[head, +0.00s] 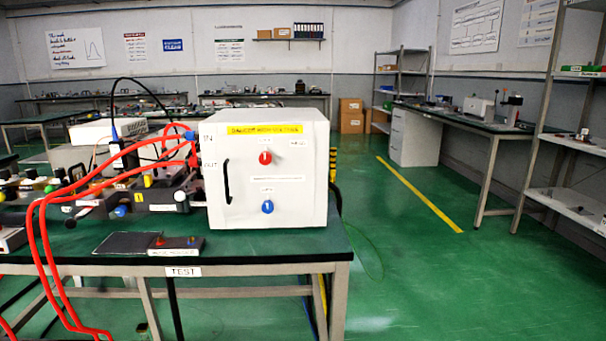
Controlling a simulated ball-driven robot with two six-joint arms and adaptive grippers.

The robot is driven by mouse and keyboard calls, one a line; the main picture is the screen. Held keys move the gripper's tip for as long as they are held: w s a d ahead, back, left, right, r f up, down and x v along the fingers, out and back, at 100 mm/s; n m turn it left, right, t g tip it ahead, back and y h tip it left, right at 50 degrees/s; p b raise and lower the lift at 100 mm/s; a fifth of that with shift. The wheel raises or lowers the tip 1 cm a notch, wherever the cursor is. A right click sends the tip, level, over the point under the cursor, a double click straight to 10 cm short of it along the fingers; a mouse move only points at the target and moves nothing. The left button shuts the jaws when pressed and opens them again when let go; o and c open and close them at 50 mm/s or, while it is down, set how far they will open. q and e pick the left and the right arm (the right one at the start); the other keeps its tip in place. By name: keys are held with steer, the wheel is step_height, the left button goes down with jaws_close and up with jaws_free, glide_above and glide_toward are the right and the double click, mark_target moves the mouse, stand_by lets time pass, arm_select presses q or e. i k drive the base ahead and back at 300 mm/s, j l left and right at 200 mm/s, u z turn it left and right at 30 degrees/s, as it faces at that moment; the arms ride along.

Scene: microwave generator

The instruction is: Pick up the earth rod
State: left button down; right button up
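I cannot pick out the earth rod for certain. A short upright piece with yellow and black bands (333,165) shows at the right side of the white cabinet (300,205); I cannot tell if it is the rod. A thin green cable (372,238) curves down to the floor to the right of the table. The cabinet has a yellow danger label, a black handle, a red knob and a blue knob. Neither of my grippers is in view.
The cabinet stands on a green-topped test table (300,243) crowded with equipment and thick red cables (45,225) at left. A small panel (175,246) lies in front. Green floor (400,280) with a yellow line is clear at right, before a bench (460,126) and shelves (570,207).

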mark_target(333, 150)
steer(key=i+j+z, duration=0.1)
steer(key=z, duration=0.2)
steer(key=i+j+z, duration=0.15)
steer(key=j, duration=0.55)
steer(key=i+j+z, duration=0.1)
steer(key=i+j, duration=0.15)
steer(key=j, duration=0.45)
steer(key=i+j+z, duration=0.15)
steer(key=j, duration=0.6)
steer(key=i+j+z, duration=0.1)
steer(key=j, duration=0.65)
steer(key=i+j+z, duration=0.15)
steer(key=j, duration=0.6)
steer(key=l+u, duration=0.2)
steer(key=l, duration=0.75)
steer(key=l+u, duration=0.2)
steer(key=l, duration=0.75)
steer(key=k+l+u, duration=0.2)
steer(key=l, duration=0.7)
steer(key=i, duration=0.1)
